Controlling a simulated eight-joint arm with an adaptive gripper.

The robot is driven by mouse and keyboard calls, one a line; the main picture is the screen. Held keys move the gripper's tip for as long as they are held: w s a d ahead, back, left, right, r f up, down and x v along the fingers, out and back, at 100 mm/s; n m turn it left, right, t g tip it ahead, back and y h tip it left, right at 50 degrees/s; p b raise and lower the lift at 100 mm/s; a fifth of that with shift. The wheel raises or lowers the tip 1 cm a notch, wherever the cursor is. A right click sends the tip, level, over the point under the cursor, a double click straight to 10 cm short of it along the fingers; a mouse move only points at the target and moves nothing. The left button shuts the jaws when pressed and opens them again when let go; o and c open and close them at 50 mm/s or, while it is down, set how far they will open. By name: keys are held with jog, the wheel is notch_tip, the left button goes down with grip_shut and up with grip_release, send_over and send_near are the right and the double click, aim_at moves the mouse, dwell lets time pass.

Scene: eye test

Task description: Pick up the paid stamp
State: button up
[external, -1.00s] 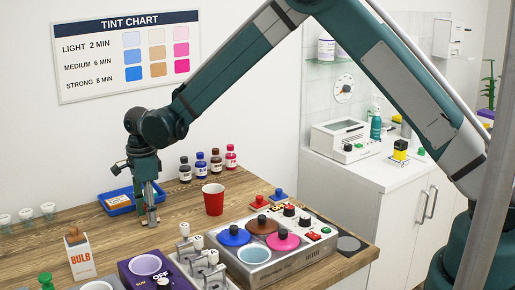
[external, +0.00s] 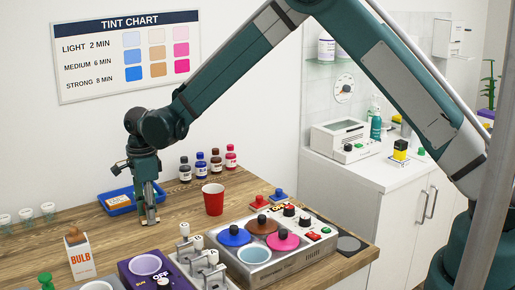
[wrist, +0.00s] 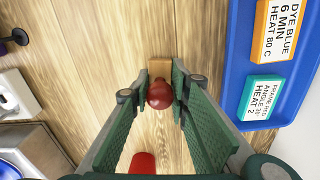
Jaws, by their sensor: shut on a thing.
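A stamp-like thing with a round dark red knob (wrist: 160,94) and a wooden block (wrist: 160,68) stands on the wooden table in the wrist view. I take it for the paid stamp; no lettering on it shows. My gripper (wrist: 158,90) is shut on the knob, with one green finger pad on each side. In the external view my gripper (external: 150,214) points down, low over the table just right of the blue tray. The stamp is hard to make out there, mostly hidden by the fingers.
The blue tray (external: 117,202) holds label cards and lies close by. A red cup (external: 213,199) stands to the right, dye bottles (external: 201,166) behind. A machine with coloured lids (external: 263,250), a purple device (external: 148,272) and a bulb box (external: 78,256) fill the front.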

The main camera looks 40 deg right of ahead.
jog(key=shift+r, duration=0.1)
jog(key=shift+r, duration=4.9)
